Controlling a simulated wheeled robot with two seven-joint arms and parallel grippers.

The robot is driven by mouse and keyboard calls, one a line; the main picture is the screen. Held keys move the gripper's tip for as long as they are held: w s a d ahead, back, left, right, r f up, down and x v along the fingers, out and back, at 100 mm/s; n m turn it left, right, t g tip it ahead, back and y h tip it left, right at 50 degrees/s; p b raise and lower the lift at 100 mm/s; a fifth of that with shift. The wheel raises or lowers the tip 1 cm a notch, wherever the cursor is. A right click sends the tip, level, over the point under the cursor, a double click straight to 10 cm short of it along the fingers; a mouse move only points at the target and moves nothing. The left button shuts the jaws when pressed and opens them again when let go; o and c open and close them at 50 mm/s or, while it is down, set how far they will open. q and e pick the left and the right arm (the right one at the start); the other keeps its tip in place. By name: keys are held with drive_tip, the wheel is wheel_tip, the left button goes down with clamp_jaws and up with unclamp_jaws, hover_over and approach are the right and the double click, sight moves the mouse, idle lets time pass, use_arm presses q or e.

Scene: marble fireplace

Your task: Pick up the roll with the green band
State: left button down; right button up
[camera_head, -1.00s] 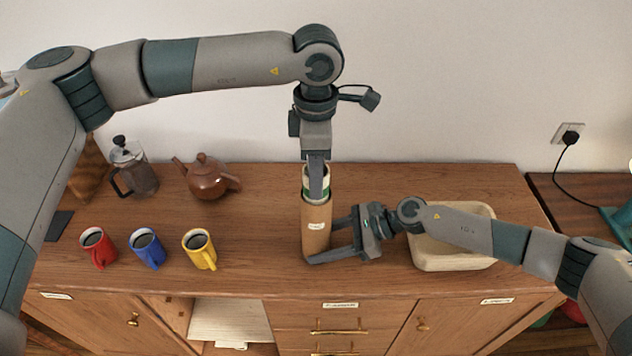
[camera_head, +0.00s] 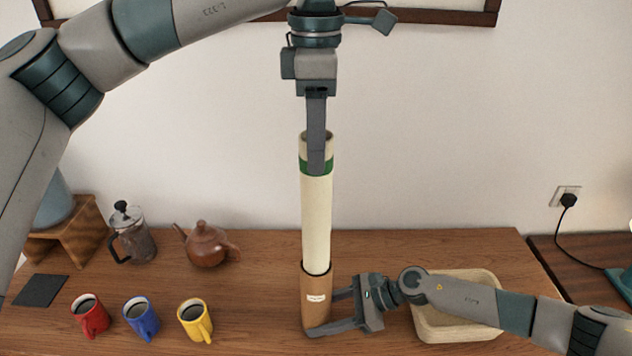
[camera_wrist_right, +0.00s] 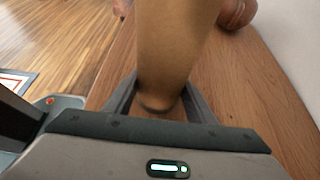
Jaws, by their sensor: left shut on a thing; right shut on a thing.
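The roll with the green band (camera_head: 317,220) is a long cream tube with a green ring near its top. It stands upright, its lower end inside or just at the mouth of a brown cardboard tube (camera_head: 316,290); I cannot tell how deep it sits. My left gripper (camera_head: 317,165) is shut on the top of the roll from above. My right gripper (camera_head: 330,316) is shut on the brown tube near its base, from the right. The brown tube also fills the middle of the right wrist view (camera_wrist_right: 172,50), between the fingers.
A red mug (camera_head: 91,318), a blue mug (camera_head: 142,320) and a yellow mug (camera_head: 197,322) stand at the left front. A French press (camera_head: 135,240) and a brown teapot (camera_head: 208,246) are behind them. A pale tray (camera_head: 455,331) lies at right, partly behind my right arm.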

use_arm(q)
drive_tip(key=shift+r, duration=2.8)
use_arm(e)
drive_tip(key=o, duration=0.9)
drive_tip(key=shift+c, duration=0.2)
drive_tip(key=v, duration=1.2)
use_arm(q)
drive_tip(key=shift+f, duration=0.1)
use_arm(e)
drive_tip(key=shift+f, duration=0.1)
